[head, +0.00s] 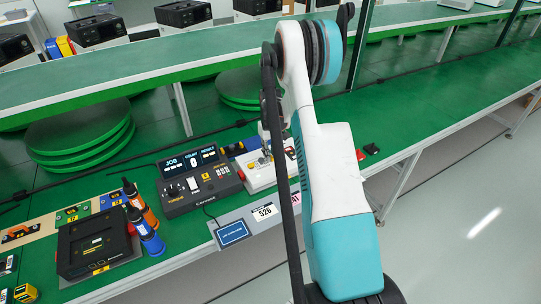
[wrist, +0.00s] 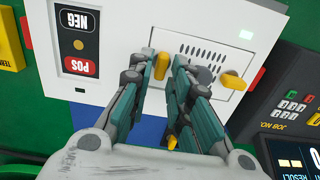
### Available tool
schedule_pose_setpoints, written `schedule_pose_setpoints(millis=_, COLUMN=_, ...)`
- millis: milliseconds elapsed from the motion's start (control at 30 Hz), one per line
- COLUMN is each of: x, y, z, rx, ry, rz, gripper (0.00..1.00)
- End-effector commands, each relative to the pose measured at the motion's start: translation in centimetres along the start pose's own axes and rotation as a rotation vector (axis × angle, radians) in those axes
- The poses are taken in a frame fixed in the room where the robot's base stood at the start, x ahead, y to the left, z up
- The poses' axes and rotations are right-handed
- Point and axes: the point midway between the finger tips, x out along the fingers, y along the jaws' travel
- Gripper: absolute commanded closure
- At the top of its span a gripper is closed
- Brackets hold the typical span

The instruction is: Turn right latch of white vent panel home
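The white vent panel (wrist: 205,35) has a slotted grille and two yellow latches in the wrist view, where its lettering is upside down. One yellow latch (wrist: 161,67) is at the picture's left end of the grille; the other yellow latch (wrist: 233,80) is at its right end, tilted. My gripper (wrist: 167,62) has its two fingers apart around the left-hand latch. The left finger is close to it, with a small gap by the right finger; contact is unclear. In the head view the white unit (head: 260,179) is partly hidden by my arm.
A NEG/POS battery plate (wrist: 78,42) is beside the vent panel. A dark job console (head: 198,184) stands next to the white unit. Orange and blue bottles (head: 146,232) and a black case (head: 92,246) are further left. The green bench right of my arm is mostly clear.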

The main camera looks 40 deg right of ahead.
Motion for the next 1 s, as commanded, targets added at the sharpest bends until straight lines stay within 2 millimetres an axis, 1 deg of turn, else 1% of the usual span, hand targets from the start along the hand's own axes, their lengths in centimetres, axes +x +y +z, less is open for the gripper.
schedule_pose_setpoints(millis=100, x=0.55, y=-0.01, z=0.01, rx=0.0, ry=0.0, rz=0.0, gripper=0.82)
schedule_pose_setpoints(millis=367, x=0.6, y=-0.01, z=0.01, rx=0.0, ry=0.0, rz=0.0, gripper=0.82)
schedule_pose_setpoints(millis=400, x=0.6, y=-0.01, z=0.01, rx=0.0, ry=0.0, rz=0.0, gripper=0.86)
schedule_pose_setpoints(millis=467, x=0.6, y=-0.01, z=0.01, rx=0.0, ry=0.0, rz=0.0, gripper=1.0)
schedule_pose_setpoints(millis=767, x=0.6, y=-0.01, z=0.01, rx=0.006, ry=0.0, rz=0.0, gripper=1.0)
schedule_pose_setpoints(millis=1000, x=0.66, y=0.04, z=0.0, rx=0.078, ry=0.0, rz=0.0, gripper=1.0)
